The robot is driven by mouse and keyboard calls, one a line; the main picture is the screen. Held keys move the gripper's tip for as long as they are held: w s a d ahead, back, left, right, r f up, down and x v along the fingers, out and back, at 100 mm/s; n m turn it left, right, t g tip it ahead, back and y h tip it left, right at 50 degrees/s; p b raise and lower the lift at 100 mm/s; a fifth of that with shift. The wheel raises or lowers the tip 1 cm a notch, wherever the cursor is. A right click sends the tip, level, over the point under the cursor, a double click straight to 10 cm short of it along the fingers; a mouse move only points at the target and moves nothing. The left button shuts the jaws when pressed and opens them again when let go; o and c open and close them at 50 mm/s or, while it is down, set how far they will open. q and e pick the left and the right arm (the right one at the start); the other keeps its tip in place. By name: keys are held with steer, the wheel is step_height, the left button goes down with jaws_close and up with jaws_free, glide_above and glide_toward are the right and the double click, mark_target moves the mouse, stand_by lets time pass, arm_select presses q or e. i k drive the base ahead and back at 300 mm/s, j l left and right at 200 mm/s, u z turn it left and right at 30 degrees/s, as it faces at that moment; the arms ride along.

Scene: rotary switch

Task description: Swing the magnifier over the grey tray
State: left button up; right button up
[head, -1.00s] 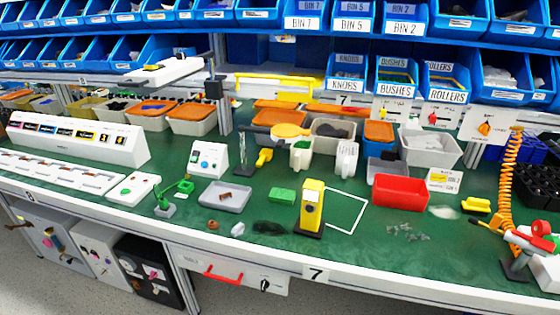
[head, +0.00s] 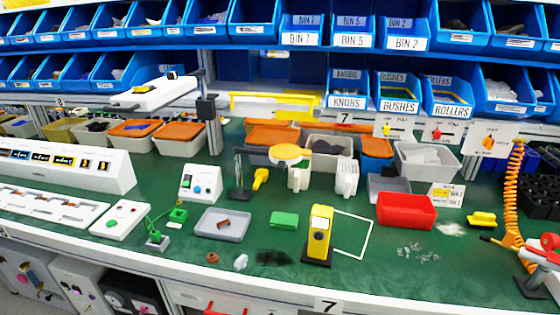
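The magnifier seems to be the round yellow-orange head (head: 290,152) on a dark arm from a black stand (head: 240,178) on the green bench. The head points to the right of the stand, above a white container. The grey tray (head: 210,233) lies flat in front of the stand, with a small brown piece in it. The magnifier head is behind and to the right of the tray, not over it. Neither of my grippers is in view.
A white box with buttons (head: 200,183) stands left of the stand. A green block (head: 284,219) and a yellow device (head: 320,233) are right of the tray. A yellow tool (head: 260,178) is beside the stand. Blue bins line the back.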

mark_target(281, 163)
steer(key=i+j+z, duration=0.15)
steer(key=j, duration=0.2)
steer(key=i+j+z, duration=0.1)
steer(key=j, duration=0.25)
steer(key=i+j+z, duration=0.15)
steer(key=i+j, duration=0.15)
steer(key=i+j+z, duration=0.15)
steer(key=j, duration=0.3)
